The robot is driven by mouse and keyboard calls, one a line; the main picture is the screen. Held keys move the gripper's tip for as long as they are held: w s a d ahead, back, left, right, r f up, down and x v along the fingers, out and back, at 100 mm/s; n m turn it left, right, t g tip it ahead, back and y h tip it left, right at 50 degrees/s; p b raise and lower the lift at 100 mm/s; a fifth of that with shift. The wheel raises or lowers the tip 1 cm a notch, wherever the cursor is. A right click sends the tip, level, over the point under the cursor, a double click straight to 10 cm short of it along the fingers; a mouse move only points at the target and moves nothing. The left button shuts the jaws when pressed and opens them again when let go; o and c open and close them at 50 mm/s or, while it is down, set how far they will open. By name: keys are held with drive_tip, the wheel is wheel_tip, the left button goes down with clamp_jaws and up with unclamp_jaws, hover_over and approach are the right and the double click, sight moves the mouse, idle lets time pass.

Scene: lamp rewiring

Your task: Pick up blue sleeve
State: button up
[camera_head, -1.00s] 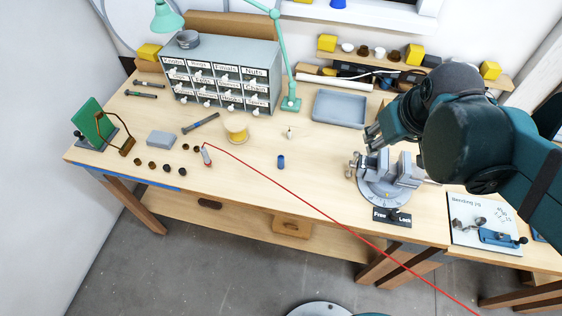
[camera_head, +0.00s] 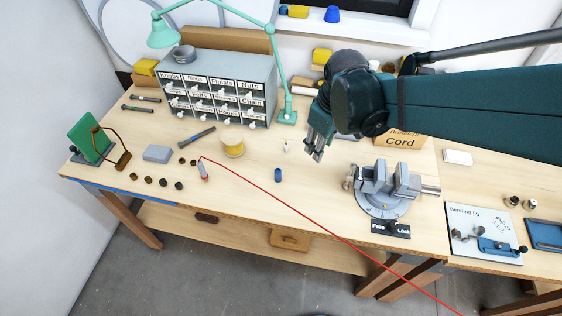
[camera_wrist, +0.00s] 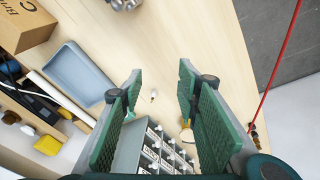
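The blue sleeve (camera_head: 278,175) is a small dark blue cylinder standing upright on the bench, left of the vise. My gripper (camera_head: 314,150) is in the air above the bench, up and to the right of the sleeve in the head view, and apart from it. In the wrist view the two green-padded fingers (camera_wrist: 158,88) are spread wide with nothing held between them. I cannot make out the sleeve in the wrist view.
The grey vise (camera_head: 385,190) stands right of the sleeve. A small white-tipped item (camera_head: 286,147) stands just behind it. A yellow spool (camera_head: 233,147) and a red wire (camera_head: 300,213) lie left and in front. Drawer cabinet (camera_head: 220,90) and green lamp (camera_head: 287,116) stand behind.

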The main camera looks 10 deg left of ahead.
sight(277, 170)
drive_tip(key=a+f+n, duration=0.1)
drive_tip(key=a+f, duration=0.2)
drive_tip(key=a, duration=0.1)
drive_tip(key=a+f+n+g, duration=0.1)
drive_tip(key=a+f+n, duration=0.1)
drive_tip(key=a+f, duration=0.2)
drive_tip(key=a+f+n, duration=0.1)
drive_tip(key=a+f, duration=0.2)
drive_tip(key=a, duration=0.2)
drive_tip(key=shift+w+f+n+g+h, duration=0.25)
drive_tip(key=shift+f+n+g+h, duration=0.05)
drive_tip(key=shift+f+n+g, duration=0.1)
drive_tip(key=shift+s+a+f, duration=0.1)
drive_tip(key=shift+a+f, duration=0.2)
drive_tip(key=shift+f, duration=0.05)
drive_tip(key=shift+f, duration=1.3)
drive_tip(key=shift+f, duration=0.15)
drive_tip(key=shift+f, duration=2.45)
drive_tip(key=c, duration=0.9)
